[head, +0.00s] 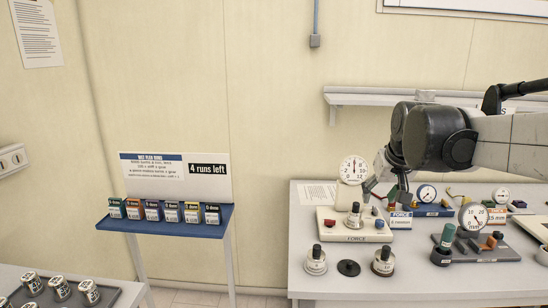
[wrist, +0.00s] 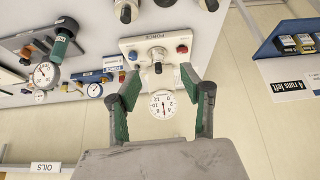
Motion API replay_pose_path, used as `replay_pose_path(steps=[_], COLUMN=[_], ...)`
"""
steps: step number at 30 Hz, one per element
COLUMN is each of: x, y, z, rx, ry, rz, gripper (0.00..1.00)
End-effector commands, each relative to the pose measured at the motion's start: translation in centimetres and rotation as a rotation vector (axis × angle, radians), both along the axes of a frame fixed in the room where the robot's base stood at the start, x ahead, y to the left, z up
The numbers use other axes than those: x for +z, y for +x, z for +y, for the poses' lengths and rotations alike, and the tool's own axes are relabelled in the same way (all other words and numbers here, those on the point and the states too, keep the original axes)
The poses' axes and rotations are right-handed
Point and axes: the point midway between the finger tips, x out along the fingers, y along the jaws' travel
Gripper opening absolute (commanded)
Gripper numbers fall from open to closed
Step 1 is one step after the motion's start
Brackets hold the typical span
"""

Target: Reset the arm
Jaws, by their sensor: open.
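My gripper (head: 387,193) is open and empty in the head view, above the right-hand table by the force tester. The force tester (head: 327,232) is a cream box with a round dial (head: 354,169), a red button (head: 330,223), a blue button (head: 379,224) and a dark-topped piece (head: 354,215) in the middle. In the wrist view, which is upside down, my green-padded fingers (wrist: 160,75) stand apart. The tester's dial (wrist: 163,105) shows between them, with the tester (wrist: 140,42) beyond.
Dark-topped metal pieces (head: 316,261) and a black disc (head: 348,267) stand at the table's (head: 310,290) front. More gauges (head: 473,216) crowd its right side. A blue shelf (head: 170,229) holds several small boxes. A wall shelf (head: 350,97) is behind my arm. The floor gap between tables is clear.

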Motion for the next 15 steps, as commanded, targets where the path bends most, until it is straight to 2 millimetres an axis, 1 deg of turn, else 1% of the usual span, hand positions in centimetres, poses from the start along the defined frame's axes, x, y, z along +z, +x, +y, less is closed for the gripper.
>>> replay_pose_path(steps=[1, 3, 8, 9, 15], x=[-0.1, -0.4, -1.5, -1.8, -4.3], y=[-1.9, -4.1, -9.1, -10.4, -16.4], z=[0.7, 1.4, 3.0, 3.3, 4.8], rx=[0.004, 0.007, 0.014, 0.016, 0.026], ry=[0.000, 0.000, 0.000, 0.001, 0.002], rz=[-0.006, -0.014, -0.036, -0.041, -0.067], gripper=[0.41, 0.41, 0.41, 0.41, 0.41])
